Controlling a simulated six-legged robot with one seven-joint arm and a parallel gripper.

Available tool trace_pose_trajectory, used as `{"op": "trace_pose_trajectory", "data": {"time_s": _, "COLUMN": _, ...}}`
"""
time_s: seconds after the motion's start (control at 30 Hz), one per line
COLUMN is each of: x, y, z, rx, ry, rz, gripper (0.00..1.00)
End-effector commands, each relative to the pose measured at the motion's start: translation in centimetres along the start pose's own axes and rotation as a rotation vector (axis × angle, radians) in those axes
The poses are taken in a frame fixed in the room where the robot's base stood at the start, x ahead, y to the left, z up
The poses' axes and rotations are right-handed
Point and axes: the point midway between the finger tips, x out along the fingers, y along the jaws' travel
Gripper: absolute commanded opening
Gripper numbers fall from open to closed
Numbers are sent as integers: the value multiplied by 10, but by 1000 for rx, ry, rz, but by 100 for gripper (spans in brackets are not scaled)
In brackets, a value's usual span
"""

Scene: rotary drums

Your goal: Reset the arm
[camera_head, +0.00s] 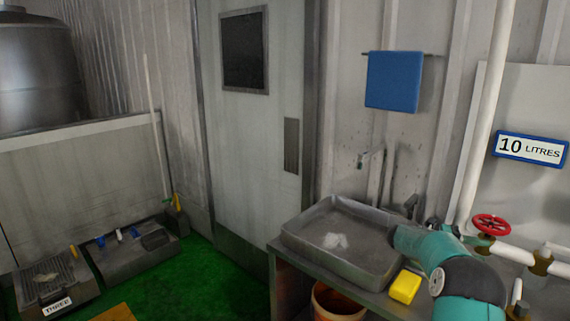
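My teal and dark grey arm (440,252) shows at the lower right. It is bent, and its dark grey section lies in front of the right side of the metal sink tray. No gripper fingers can be made out in this view, so I cannot see whether anything is held.
The sink tray (310,262) stands on a bench, with a yellow sponge (404,287) beside my arm. A red valve wheel (490,224) on white pipes is close to the right. An orange bucket (338,300) sits below. Green floor (215,280) is open before the door (250,140).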

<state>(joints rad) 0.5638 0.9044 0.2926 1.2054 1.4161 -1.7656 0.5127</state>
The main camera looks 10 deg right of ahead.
Motion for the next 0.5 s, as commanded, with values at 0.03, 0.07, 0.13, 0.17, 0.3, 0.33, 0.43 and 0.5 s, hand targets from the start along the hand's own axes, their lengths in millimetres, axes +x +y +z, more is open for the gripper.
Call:
{"op": "trace_pose_trajectory", "data": {"time_s": 0.03, "x": -1, "y": -1, "z": 0, "rx": 2, "ry": -1, "rz": 0, "gripper": 38}}
{"op": "trace_pose_trajectory", "data": {"time_s": 0.07, "x": -1, "y": -1, "z": 1, "rx": 2, "ry": -1, "rz": 1, "gripper": 38}}
{"op": "trace_pose_trajectory", "data": {"time_s": 0.13, "x": -1, "y": -2, "z": 0, "rx": 3, "ry": -1, "rz": 1, "gripper": 38}}
{"op": "trace_pose_trajectory", "data": {"time_s": 0.17, "x": -5, "y": -9, "z": 4, "rx": 7, "ry": -27, "rz": -3, "gripper": 38}}
{"op": "trace_pose_trajectory", "data": {"time_s": 0.3, "x": -23, "y": -35, "z": 23, "rx": 5, "ry": -168, "rz": -22, "gripper": 38}}
{"op": "trace_pose_trajectory", "data": {"time_s": 0.33, "x": -27, "y": -42, "z": 26, "rx": 4, "ry": -198, "rz": -27, "gripper": 38}}
{"op": "trace_pose_trajectory", "data": {"time_s": 0.43, "x": -42, "y": -63, "z": 35, "rx": -1, "ry": -304, "rz": -45, "gripper": 38}}
{"op": "trace_pose_trajectory", "data": {"time_s": 0.5, "x": -55, "y": -80, "z": 42, "rx": -8, "ry": -386, "rz": -61, "gripper": 38}}
